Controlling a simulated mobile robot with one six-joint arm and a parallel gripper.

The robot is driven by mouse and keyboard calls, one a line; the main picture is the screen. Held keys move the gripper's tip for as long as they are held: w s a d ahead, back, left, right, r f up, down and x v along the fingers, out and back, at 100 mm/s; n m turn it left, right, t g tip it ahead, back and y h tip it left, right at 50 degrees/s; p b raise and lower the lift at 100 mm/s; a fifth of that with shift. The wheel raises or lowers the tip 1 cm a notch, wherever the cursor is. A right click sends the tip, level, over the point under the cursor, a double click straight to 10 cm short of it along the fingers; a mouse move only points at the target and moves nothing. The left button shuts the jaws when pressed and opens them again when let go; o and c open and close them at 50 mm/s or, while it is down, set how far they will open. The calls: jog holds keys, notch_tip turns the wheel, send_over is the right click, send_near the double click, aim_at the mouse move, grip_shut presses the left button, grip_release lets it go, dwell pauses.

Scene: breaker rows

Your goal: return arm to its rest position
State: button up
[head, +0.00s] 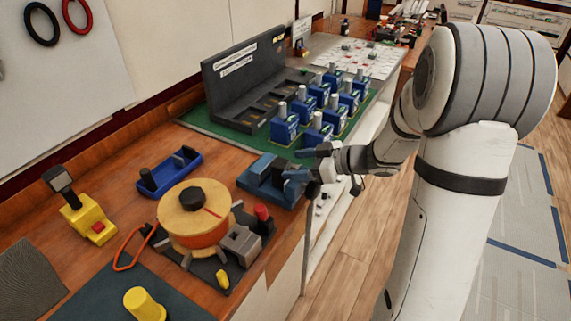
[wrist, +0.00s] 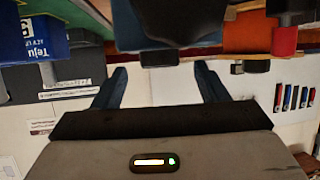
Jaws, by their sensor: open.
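My arm reaches in from the right side of the head view. My gripper (head: 306,163) is at its end, beside the bench's front edge. It appears close to a blue holder with dark blocks (head: 268,178), but I cannot tell whether they touch. In the wrist view, my gripper (wrist: 162,82) shows two blue fingers spread wide with nothing held between them. A dark block (wrist: 170,22) shows beyond the fingers at the top.
Several blue breakers (head: 285,126) stand on a green mat behind my gripper, before a dark rack (head: 245,85). A round orange-and-tan device (head: 193,212) and yellow tool (head: 86,220) sit on the wooden bench (head: 115,180). Open floor (head: 345,250) lies in front.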

jog(key=shift+v, duration=1.15)
jog(key=w+d+r+m+t+h, duration=0.3)
jog(key=w+d+r+t+h, duration=0.1)
jog(key=t+h, duration=0.15)
jog(key=s+d+r+m+h, duration=0.3)
jog(key=d+m+h, duration=0.2)
jog(key=d+h, duration=0.15)
jog(key=s+a+f+m+g, duration=0.1)
jog(key=s+g, duration=0.3)
jog(key=s, duration=0.7)
jog(key=s+a+f+m+g, duration=0.2)
jog(key=s+a+m+g, duration=0.1)
jog(key=s, duration=0.9)
jog(key=shift+a+f+m+g, duration=0.2)
jog(key=shift+a+m+g, duration=0.25)
jog(key=shift+g, duration=0.3)
